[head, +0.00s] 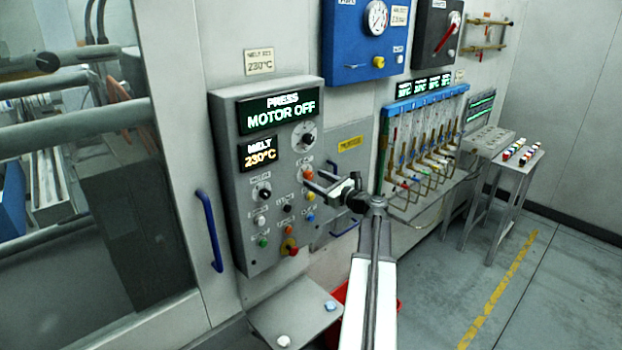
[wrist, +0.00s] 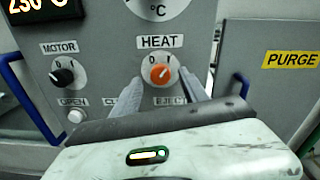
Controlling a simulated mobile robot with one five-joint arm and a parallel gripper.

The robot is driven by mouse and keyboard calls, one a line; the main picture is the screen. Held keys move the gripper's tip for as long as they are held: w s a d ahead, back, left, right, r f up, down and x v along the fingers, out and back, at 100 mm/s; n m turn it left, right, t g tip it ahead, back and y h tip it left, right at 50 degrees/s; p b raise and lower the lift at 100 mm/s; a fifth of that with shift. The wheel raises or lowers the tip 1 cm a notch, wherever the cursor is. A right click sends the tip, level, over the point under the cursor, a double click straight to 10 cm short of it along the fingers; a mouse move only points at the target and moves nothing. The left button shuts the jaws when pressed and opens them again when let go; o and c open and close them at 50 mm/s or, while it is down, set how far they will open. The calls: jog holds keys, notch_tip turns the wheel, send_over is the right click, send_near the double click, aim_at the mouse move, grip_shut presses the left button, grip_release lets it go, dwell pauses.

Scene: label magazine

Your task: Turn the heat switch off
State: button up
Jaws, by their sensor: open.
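The heat switch (wrist: 159,75) is a round orange knob under a HEAT label, with 0 and 1 marks above it. Its small pale pointer seems to lean up and right, towards the 1. It also shows on the grey control panel in the head view (head: 306,174). My gripper (wrist: 161,88) is open, one finger on each side of the knob in the wrist view. I cannot tell whether the fingers touch it. In the head view my gripper (head: 314,184) is close to the panel at the knob.
The black motor knob (wrist: 64,75) is to the left on the same panel. Push buttons sit below, partly hidden by my gripper. A display (head: 279,114) reads PRESS MOTOR OFF. A red emergency button (head: 290,247) is lower down. A blue handle (head: 209,231) stands left of the panel.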

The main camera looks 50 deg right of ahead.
aim_at(309, 175)
jog(key=shift+w+d, duration=0.1)
jog(key=shift+w, duration=1.35)
jog(key=shift+c, duration=0.3)
